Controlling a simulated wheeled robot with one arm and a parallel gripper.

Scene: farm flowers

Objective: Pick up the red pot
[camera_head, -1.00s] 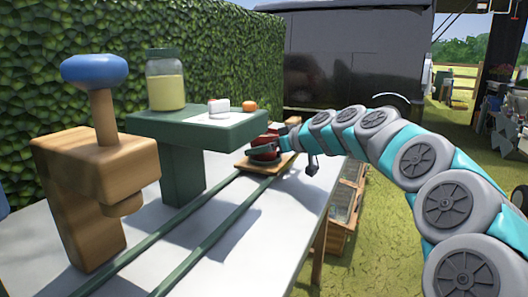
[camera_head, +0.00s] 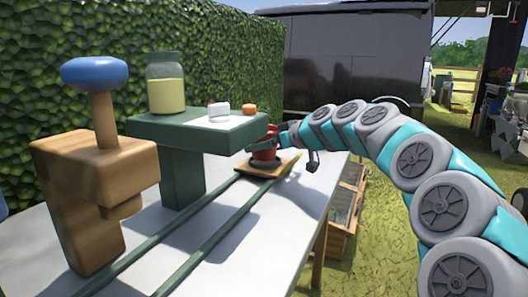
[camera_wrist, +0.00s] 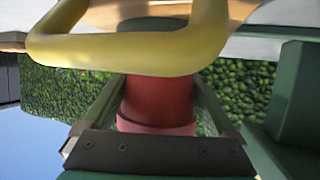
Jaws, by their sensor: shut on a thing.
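The red pot (camera_head: 264,153) is at the far end of the green rails, above a small wooden board (camera_head: 272,170). I cannot tell whether its base touches the board. My gripper (camera_head: 262,147) is shut on the pot, with its dark fingers around the pot's side. In the wrist view the red pot (camera_wrist: 158,98) sits between the two fingers. A yellow curved bar (camera_wrist: 130,52) crosses in front of it and hides its far end.
A green stand (camera_head: 190,135) beside the rails bears a jar (camera_head: 166,90), a white block (camera_head: 219,112) and an orange thing (camera_head: 249,108). A wooden block with a blue knob (camera_head: 95,70) stands at the left. A hedge runs behind the table (camera_head: 240,245).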

